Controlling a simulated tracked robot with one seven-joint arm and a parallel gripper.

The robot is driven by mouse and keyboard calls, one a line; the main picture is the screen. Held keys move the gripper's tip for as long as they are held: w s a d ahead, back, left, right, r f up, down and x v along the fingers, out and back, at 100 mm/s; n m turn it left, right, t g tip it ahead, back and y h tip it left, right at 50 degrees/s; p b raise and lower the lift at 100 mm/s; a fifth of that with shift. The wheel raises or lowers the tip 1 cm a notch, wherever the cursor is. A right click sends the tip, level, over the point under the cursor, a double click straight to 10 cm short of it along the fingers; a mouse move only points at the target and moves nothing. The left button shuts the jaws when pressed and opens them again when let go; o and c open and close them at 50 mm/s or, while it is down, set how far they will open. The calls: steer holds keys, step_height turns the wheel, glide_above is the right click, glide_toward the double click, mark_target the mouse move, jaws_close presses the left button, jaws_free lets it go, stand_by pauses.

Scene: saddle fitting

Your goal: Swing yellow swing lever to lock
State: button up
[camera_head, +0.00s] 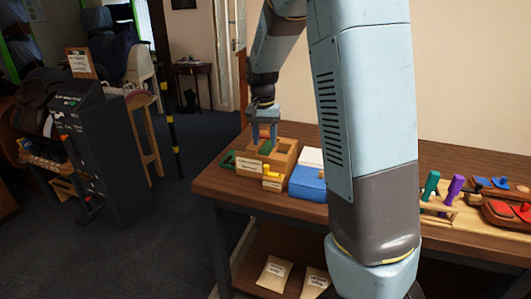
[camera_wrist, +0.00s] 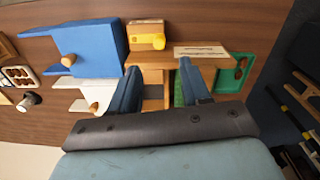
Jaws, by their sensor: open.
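The yellow swing lever (camera_head: 272,177) is at the front right of a wooden box with compartments (camera_head: 284,152), near the table's left end. My gripper (camera_head: 265,145) is open over the wooden box, pointing down. In the wrist view its fingers (camera_wrist: 160,67) are spread, apart from the yellow piece. A green piece (camera_wrist: 179,90) shows between and below the fingers. I cannot tell how the lever's far side sits.
A blue box (camera_head: 307,184) and a white box (camera_head: 310,157) stand right of the wooden box. A green part (camera_head: 228,160) sits at its left. Green and purple handles (camera_head: 431,185) and red pieces stand farther right. My arm hides the table's middle.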

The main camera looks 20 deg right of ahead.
steer(key=shift+r, duration=1.65)
steer(key=s+r+n+t, duration=0.2)
steer(key=s+r+t, duration=0.1)
steer(key=s, duration=1.1)
steer(key=s+d+r+n+t, duration=0.1)
steer(key=s+r, duration=0.4)
steer(key=s, duration=1)
steer(key=shift+s+r+n+t, duration=0.25)
steer(key=shift+r+n+t, duration=0.15)
steer(key=shift+n+t, duration=0.7)
steer(key=shift+d, duration=0.1)
steer(key=shift+c, duration=0.4)
